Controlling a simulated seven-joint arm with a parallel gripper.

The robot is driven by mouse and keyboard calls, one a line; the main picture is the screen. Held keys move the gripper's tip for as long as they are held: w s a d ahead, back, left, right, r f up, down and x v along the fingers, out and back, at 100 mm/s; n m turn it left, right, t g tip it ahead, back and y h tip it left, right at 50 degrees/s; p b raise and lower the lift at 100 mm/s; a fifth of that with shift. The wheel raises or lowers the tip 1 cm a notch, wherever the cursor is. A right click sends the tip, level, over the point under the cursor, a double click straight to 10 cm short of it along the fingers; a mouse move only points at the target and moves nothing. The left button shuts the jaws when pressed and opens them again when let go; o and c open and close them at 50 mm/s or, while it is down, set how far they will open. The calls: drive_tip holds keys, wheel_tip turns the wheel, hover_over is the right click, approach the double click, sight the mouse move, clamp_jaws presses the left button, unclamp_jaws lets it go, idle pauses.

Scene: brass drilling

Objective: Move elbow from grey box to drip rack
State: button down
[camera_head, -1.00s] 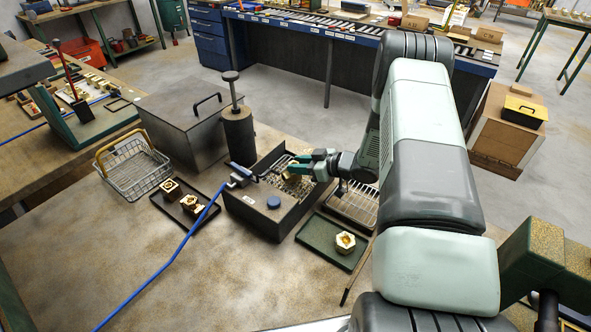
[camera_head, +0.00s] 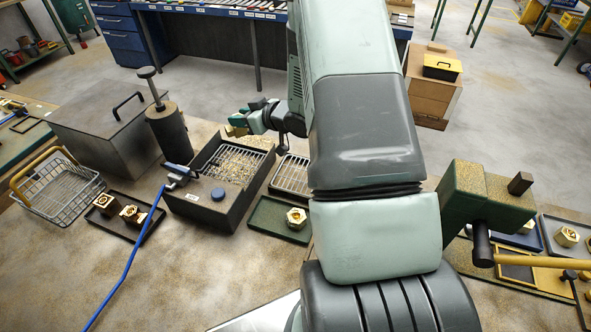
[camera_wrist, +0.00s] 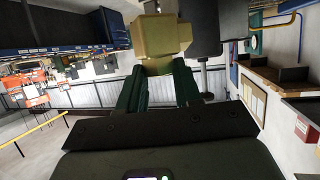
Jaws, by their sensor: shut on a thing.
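My gripper (camera_head: 243,123) is raised above the far end of the dark grey open box (camera_head: 181,205). Its green fingers are shut on a brass elbow (camera_head: 234,131), which is clear of the box. In the wrist view the elbow (camera_wrist: 160,38) sits between the tips of the gripper (camera_wrist: 160,70), a blocky brass body with a wider upper part. The box has a grate floor strewn with brass chips. The drip rack (camera_head: 291,177), a wire rack in a shallow tray, stands just right of the box, partly hidden by my arm. I see nothing on its visible part.
A green tray (camera_head: 269,222) with a hexagonal brass part (camera_head: 297,217) lies in front of the rack. Left of the box are a black tray (camera_head: 122,227) with brass fittings, a wire basket (camera_head: 62,200), a lidded metal box (camera_head: 100,125) and a dark cylinder with a rod (camera_head: 170,130).

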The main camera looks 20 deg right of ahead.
drive_tip(key=s+d+m+t+h, duration=0.2)
drive_tip(key=s+d+m+h, duration=0.1)
drive_tip(key=d+m+h, duration=0.25)
drive_tip(key=m+h, duration=0.4)
drive_tip(key=h, duration=0.1)
hover_over(300, 171)
wheel_tip(300, 171, down, 6)
drive_tip(key=shift+w+f, duration=0.15)
drive_tip(key=shift+f, duration=2.1)
drive_tip(key=shift+f, duration=0.15)
drive_tip(key=c, duration=0.8)
unclamp_jaws()
